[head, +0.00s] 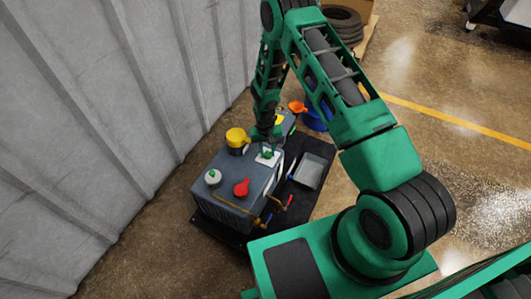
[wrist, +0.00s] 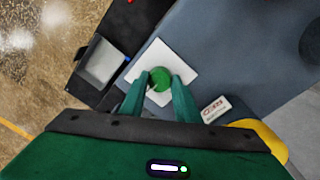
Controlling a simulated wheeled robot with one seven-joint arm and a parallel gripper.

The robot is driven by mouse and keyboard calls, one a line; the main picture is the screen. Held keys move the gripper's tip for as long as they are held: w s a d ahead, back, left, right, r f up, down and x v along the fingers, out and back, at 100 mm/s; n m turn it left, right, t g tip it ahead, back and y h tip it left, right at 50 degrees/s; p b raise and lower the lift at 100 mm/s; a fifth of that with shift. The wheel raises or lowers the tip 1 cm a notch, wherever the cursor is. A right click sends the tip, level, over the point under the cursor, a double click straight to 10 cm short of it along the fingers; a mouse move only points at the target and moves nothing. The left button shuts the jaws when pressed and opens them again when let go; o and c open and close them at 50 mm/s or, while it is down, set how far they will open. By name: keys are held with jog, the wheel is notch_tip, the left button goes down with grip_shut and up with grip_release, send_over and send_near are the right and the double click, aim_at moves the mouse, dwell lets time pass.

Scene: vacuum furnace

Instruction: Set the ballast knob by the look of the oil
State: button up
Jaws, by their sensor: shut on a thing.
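The green round knob (wrist: 160,78) sits on a white square plate (wrist: 183,60) on top of the grey pump (wrist: 225,50). My gripper (wrist: 160,84) is over it, with one finger on each side, shut on the knob. In the head view the arm reaches down to the grey pump (head: 222,195), and the white plate (head: 266,159) shows under my gripper (head: 268,150). The fingers partly hide the knob there. The oil cannot be made out in either view.
The pump top also carries a yellow cap (head: 236,137), a red part (head: 241,187) and a white part with a green top (head: 212,176). A grey tray (head: 308,171) lies beside it on a black mat. A corrugated wall (head: 110,110) stands at left.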

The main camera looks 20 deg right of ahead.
aim_at(266, 153)
jog(key=o, duration=1.1)
jog(key=shift+c, duration=0.2)
notch_tip(266, 153, up, 11)
jog(key=shift+a+f, duration=0.15)
jog(key=shift+a, duration=0.15)
jog(key=shift+w, duration=0.15)
